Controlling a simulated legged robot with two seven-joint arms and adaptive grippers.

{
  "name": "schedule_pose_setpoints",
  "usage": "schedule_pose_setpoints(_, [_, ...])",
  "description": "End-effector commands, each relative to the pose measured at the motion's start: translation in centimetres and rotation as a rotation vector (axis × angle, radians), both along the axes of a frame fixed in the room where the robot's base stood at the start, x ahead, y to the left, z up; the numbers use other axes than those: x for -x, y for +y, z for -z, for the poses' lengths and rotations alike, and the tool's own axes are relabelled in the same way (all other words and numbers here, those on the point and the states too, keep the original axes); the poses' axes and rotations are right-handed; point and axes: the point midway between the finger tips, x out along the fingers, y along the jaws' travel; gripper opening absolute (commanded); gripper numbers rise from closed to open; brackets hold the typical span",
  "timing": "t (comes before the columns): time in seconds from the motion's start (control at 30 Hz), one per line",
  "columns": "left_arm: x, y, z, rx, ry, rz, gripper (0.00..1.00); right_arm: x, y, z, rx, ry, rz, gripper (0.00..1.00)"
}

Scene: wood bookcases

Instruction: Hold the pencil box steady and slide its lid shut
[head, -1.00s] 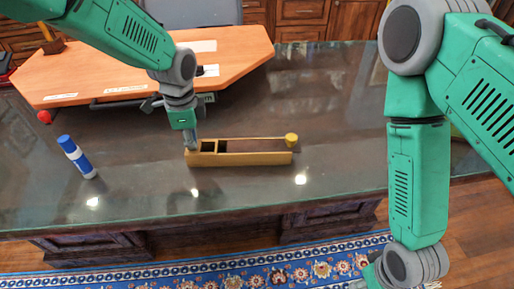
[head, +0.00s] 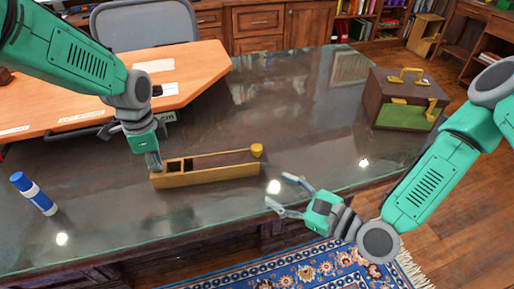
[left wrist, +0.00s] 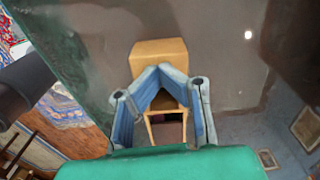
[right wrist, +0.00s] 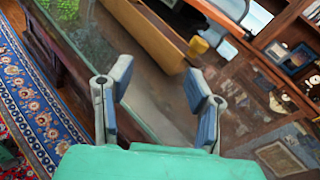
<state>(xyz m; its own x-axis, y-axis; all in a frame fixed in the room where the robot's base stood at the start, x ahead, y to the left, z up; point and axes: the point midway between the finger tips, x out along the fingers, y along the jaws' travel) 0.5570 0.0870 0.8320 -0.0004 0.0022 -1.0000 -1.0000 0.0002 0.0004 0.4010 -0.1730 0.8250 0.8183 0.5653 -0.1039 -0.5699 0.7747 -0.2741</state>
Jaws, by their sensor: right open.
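The long wooden pencil box (head: 207,179) lies on the glass-topped desk. Its dark lid (head: 222,160) has a yellow knob (head: 257,150) at the right end, and an open gap (head: 174,168) shows at the box's left end. My left gripper (head: 154,164) points down at that left end; in the left wrist view its fingertips (left wrist: 160,72) come together at the box (left wrist: 158,52). My right gripper (head: 278,191) is open and empty, right of the box and nearer the desk's front edge. The knob also shows beyond its fingers in the right wrist view (right wrist: 198,46).
An orange board (head: 185,75) lies behind the box. A brown case (head: 405,98) with a gold handle sits at the right. The desk between box and case is clear.

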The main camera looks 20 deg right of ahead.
Motion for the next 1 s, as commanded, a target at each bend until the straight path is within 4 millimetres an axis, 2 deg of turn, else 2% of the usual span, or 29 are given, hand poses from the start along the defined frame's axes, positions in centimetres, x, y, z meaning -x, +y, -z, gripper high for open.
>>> schedule_pose_setpoints(0.1, [0.3, 0.0, 0.3, 0.0, 0.008, 0.001, 0.0, -1.3, -2.0, -0.7, -0.148, 0.024, 0.078, 0.46])
schedule_pose_setpoints(0.2, [0.3, 0.0, 0.3, 0.0, 0.007, 0.001, 0.0, -1.9, -3.1, -1.0, -0.234, 0.042, 0.117, 0.46])
schedule_pose_setpoints(0.37, [0.3, 0.0, 0.3, 0.0, 0.007, 0.001, 0.0, -2.7, -3.7, -1.3, -0.292, 0.051, 0.139, 0.46])
schedule_pose_setpoints(0.47, [0.3, 0.0, 0.3, 0.0, 0.007, 0.001, 0.0, -3.6, -3.2, -1.3, -0.297, 0.052, 0.139, 0.46])
schedule_pose_setpoints(0.8, [0.2, 0.0, 0.2, 0.0, 0.006, 0.001, 0.0, -9.4, -0.1, -1.3, -0.294, 0.051, 0.138, 0.46])
schedule_pose_setpoints(1.0, [0.2, 0.0, 0.2, -0.001, 0.005, 0.001, 0.0, -12.0, 1.2, -1.3, -0.293, 0.052, 0.138, 0.46])
